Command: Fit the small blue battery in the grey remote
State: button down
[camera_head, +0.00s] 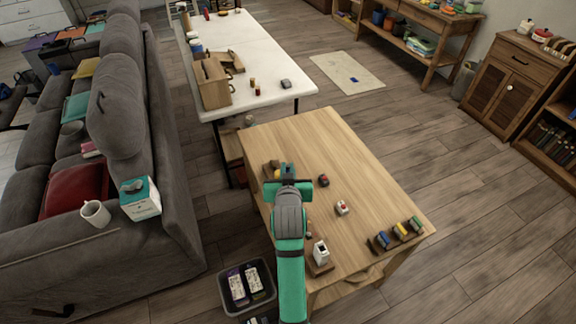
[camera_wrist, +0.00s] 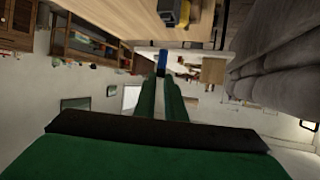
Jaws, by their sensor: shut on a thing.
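My gripper (camera_head: 287,171) is above the far left part of the wooden table. In the wrist view its two long green fingers (camera_wrist: 162,78) are shut on the small blue battery (camera_wrist: 162,59) at their tips. In the head view the battery is too small to tell from the gripper. A grey and yellow object (camera_wrist: 174,12) lies on the table near the fingertips in the wrist view, apart from the battery. I cannot tell whether it is the grey remote. No remote can be clearly made out in the head view.
The wooden table (camera_head: 350,150) also holds a dark object with a red top (camera_head: 323,180), a small white object (camera_head: 342,207), coloured blocks (camera_head: 401,231) and a white device (camera_head: 320,253). A white table (camera_head: 250,50) stands behind, a grey sofa (camera_head: 130,150) left. The table's far right is clear.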

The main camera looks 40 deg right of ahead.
jog(key=shift+f, duration=2.15)
jog(key=shift+w+f, duration=0.1)
jog(key=shift+f, duration=0.1)
jog(key=shift+a+f, duration=0.1)
jog(key=shift+f, duration=0.1)
jog(key=shift+f, duration=0.3)
jog(key=shift+f, duration=0.5)
dwell(0.3)
